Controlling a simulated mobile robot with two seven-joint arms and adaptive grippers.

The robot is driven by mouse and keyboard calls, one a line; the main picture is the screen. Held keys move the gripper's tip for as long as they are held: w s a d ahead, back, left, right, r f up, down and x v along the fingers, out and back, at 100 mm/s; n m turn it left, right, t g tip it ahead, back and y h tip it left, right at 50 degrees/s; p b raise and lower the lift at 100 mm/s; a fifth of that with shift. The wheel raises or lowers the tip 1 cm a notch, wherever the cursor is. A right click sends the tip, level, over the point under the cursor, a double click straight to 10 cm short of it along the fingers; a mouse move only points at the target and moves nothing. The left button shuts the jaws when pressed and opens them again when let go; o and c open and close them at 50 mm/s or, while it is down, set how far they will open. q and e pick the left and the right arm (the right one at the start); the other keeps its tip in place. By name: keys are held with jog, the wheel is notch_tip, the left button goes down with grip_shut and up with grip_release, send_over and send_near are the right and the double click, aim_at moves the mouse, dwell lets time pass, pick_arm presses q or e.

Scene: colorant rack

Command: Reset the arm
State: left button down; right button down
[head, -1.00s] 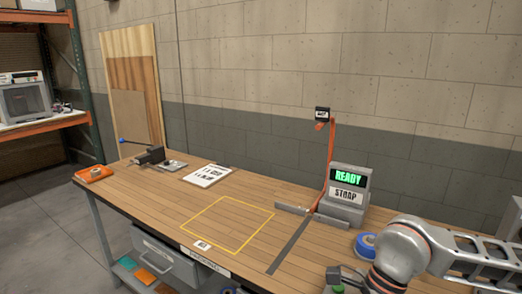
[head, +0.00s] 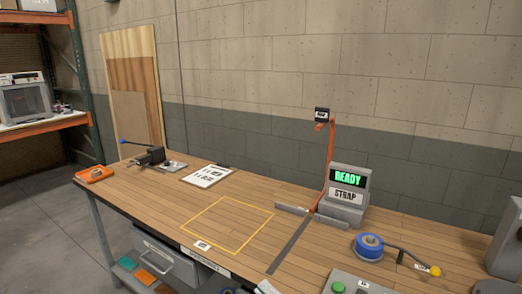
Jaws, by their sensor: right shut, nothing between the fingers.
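My right gripper shows at most as a small pale part (head: 266,287) at the bottom edge of the head view, near the table's front edge. Most of it is cut off by the frame. It is shut and holds nothing that I can see. My right arm no longer covers the right side of the workbench (head: 325,245). My left gripper and left arm are out of view.
A grey box with a screen reading READY (head: 348,178) stands on the bench. A blue tape roll (head: 368,245), a yellow-ended tool (head: 434,270) and a control box (head: 345,284) sit at right. The yellow outlined square (head: 227,224) is empty. A clipboard (head: 207,176) lies behind it.

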jog(key=w+d+f+m+t+h, duration=0.2)
jog(key=d+f+m+h, duration=0.5)
jog(key=f+m, duration=0.3)
jog(key=s+d+f+m+g+h, duration=0.1)
jog(key=s+d+f+m+h, duration=0.1)
jog(key=f, duration=0.6)
jog(key=s+d+f+m+g+h, duration=0.2)
jog(key=s+d+f+m, duration=0.1)
jog(key=s+d+f, duration=0.2)
jog(key=s+d+f+m+g+h, duration=0.2)
jog(key=s+f, duration=0.4)
jog(key=f, duration=0.5)
jog(key=d+m+h, duration=0.1)
jog(key=d, duration=0.1)
jog(key=shift+s+d+m, duration=0.2)
jog(key=shift+d+m, duration=0.1)
jog(key=shift+d, duration=0.05)
